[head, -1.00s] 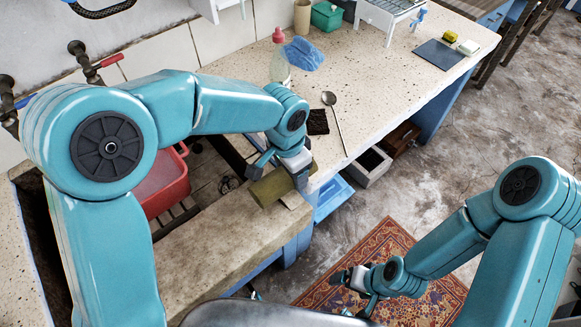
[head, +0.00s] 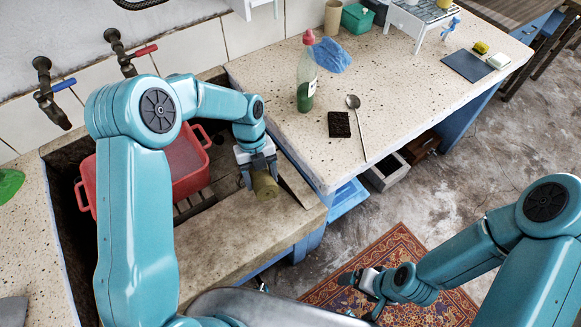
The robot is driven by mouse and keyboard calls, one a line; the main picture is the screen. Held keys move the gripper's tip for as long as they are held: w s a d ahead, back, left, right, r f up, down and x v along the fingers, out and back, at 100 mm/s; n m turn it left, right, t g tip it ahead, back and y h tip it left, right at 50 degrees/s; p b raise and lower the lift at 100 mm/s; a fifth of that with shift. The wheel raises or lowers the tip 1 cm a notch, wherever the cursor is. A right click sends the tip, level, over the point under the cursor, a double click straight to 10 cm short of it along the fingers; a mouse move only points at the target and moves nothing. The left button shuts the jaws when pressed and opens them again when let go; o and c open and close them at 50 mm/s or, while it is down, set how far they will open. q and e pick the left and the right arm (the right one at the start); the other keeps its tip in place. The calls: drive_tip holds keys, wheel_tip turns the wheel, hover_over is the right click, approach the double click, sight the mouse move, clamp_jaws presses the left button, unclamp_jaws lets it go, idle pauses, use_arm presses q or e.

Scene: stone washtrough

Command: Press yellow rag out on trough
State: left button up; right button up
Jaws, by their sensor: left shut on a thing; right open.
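The yellow rag (head: 266,188) is an olive-yellow roll, seen nearly end-on. My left gripper (head: 259,172) is shut on it, with its fingers on either side of the roll. The rag is over the inner edge of the stone trough's broad front rim (head: 235,235), near the right end. I cannot tell whether it touches the stone. My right gripper (head: 359,279) is open and empty, out over the patterned rug, away from the trough.
A red basin (head: 183,165) sits inside the trough, partly hidden by my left arm. On the speckled counter at right are a bottle (head: 306,80), blue cloth (head: 332,56), dark square pad (head: 339,124) and spoon (head: 356,125). Taps (head: 128,52) project from the wall. The front rim's left part is clear.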

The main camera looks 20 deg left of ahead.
use_arm(q)
drive_tip(key=s+a+f, duration=0.1)
drive_tip(key=a+f, duration=0.1)
drive_tip(key=s+a+f+n+h, duration=0.1)
drive_tip(key=s+a+f, duration=0.1)
drive_tip(key=f, duration=0.1)
drive_tip(key=s+a+f+n+b, duration=0.1)
drive_tip(key=s+a+f, duration=0.1)
drive_tip(key=f, duration=0.1)
drive_tip(key=shift+a+f, duration=0.1)
drive_tip(key=shift+d+f+n, duration=0.25)
drive_tip(key=shift+f+n, duration=0.05)
drive_tip(key=shift+f, duration=0.5)
drive_tip(key=shift+s, duration=0.15)
drive_tip(key=shift+b+x, duration=0.8)
drive_tip(key=shift+b, duration=0.05)
